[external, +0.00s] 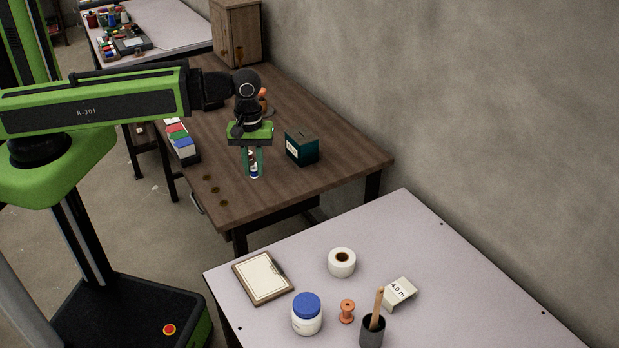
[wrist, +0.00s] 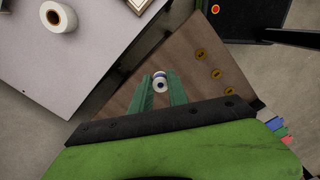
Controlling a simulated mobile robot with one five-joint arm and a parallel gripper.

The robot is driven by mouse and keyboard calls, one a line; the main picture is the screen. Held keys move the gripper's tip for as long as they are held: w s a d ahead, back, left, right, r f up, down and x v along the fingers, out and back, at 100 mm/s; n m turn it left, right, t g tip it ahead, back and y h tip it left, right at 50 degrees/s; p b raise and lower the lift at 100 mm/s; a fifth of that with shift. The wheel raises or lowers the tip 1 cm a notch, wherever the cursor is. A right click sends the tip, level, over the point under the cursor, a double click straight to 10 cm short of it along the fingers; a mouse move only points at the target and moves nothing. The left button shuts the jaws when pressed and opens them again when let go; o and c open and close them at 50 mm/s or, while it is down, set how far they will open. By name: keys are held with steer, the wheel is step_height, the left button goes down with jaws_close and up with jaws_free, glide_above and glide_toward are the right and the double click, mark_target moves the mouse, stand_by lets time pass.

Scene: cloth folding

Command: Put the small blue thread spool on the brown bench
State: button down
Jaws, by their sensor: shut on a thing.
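My gripper (external: 253,172) points down over the brown bench (external: 330,160), between the dark teal box and the row of coloured items. Its green fingers are shut on a small spool (external: 253,170) with pale ends. The fingers hide much of it, and its thread colour is hard to make out, with only a hint of blue. In the wrist view the spool (wrist: 160,81) sits between the fingertips, with its pale round end showing. The bare brown bench top lies behind it. I cannot tell whether the spool touches the bench.
A dark teal box (external: 302,148) stands right of my gripper. Coloured items (external: 181,141) line the left edge, and round brass-coloured discs (external: 214,190) lie near the front left. A wooden cabinet (external: 236,35) stands at the back. The pale table (external: 420,240) in front holds several things, including an orange spool (external: 347,311).

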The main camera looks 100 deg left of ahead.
steer(key=b, duration=0.6)
glide_above(269, 183)
steer(key=f, duration=0.6)
steer(key=shift+d+f, duration=0.3)
steer(key=shift+d, duration=0.05)
steer(key=shift+a, duration=0.4)
step_height(269, 183, down, 4)
steer(key=b, duration=0.4)
steer(key=shift+f, duration=0.2)
steer(key=shift+d+r, duration=0.1)
steer(key=shift+r, duration=0.1)
steer(key=shift+f, duration=0.1)
steer(key=c, duration=1.7)
jaws_free()
steer(key=shift+f, duration=0.1)
steer(key=shift+c, duration=0.2)
steer(key=o, duration=0.5)
steer(key=shift+c, duration=0.2)
